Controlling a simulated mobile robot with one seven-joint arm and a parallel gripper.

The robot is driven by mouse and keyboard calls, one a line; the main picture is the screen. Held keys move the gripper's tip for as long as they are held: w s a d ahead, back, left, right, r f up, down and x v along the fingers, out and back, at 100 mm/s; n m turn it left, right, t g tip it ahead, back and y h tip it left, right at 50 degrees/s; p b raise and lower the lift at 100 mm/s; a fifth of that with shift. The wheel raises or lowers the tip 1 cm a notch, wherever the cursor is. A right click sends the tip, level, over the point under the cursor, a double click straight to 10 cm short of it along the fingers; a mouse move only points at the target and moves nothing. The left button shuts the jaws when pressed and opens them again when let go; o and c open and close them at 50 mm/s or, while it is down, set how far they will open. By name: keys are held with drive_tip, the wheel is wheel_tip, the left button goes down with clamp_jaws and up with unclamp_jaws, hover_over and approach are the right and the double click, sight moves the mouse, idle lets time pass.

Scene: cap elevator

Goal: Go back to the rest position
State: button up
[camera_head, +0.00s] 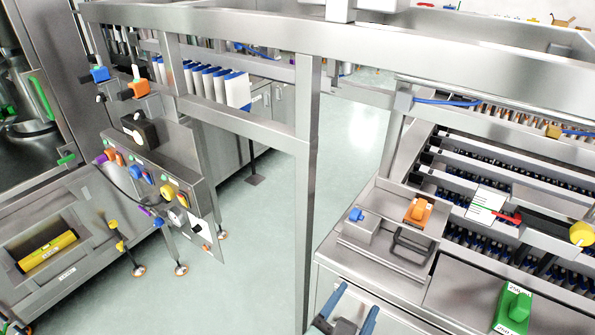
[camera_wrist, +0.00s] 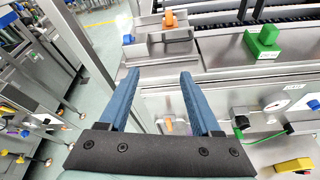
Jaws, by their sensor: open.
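My gripper (camera_wrist: 160,92) fills the lower middle of the wrist view. Its two blue fingers stand wide apart with nothing between them. In the head view the tips of my gripper (camera_head: 345,312) show at the bottom edge, in front of the steel machine on the right. The gripper is open and appears clear of the machine's front panel.
A steel post (camera_head: 308,180) and a horizontal beam (camera_head: 350,38) stand close ahead. On the right machine are an orange switch (camera_head: 419,211), a blue button (camera_head: 356,214) and a green block (camera_head: 514,307). A control panel (camera_head: 160,165) stands left. Open floor (camera_head: 240,270) lies between.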

drive_tip(key=w+a+r+m+t+y, duration=0.1)
drive_tip(key=w+a+r+m+t, duration=0.3)
drive_tip(key=r, duration=0.6)
drive_tip(key=d+r+m+t+y, duration=0.1)
drive_tip(key=r+m, duration=0.6)
drive_tip(key=r, duration=0.3)
drive_tip(key=w+a+r+m+t+y, duration=0.1)
drive_tip(key=w+a+r+m+t, duration=0.3)
drive_tip(key=r, duration=0.6)
drive_tip(key=s+r+m+t+y, duration=0.1)
drive_tip(key=s+r+m+t, duration=0.1)
drive_tip(key=s+r+m, duration=0.2)
drive_tip(key=s+a+r+m+t+y, duration=0.1)
drive_tip(key=s+r+m, duration=0.3)
drive_tip(key=r, duration=0.6)
drive_tip(key=s+r+m+t+y, duration=0.2)
drive_tip(key=s+r+m+t, duration=0.1)
drive_tip(key=r, duration=0.4)
drive_tip(key=shift+s+a+m, duration=0.3)
drive_tip(key=shift+s+m, duration=0.2)
drive_tip(key=shift+s, duration=0.25)
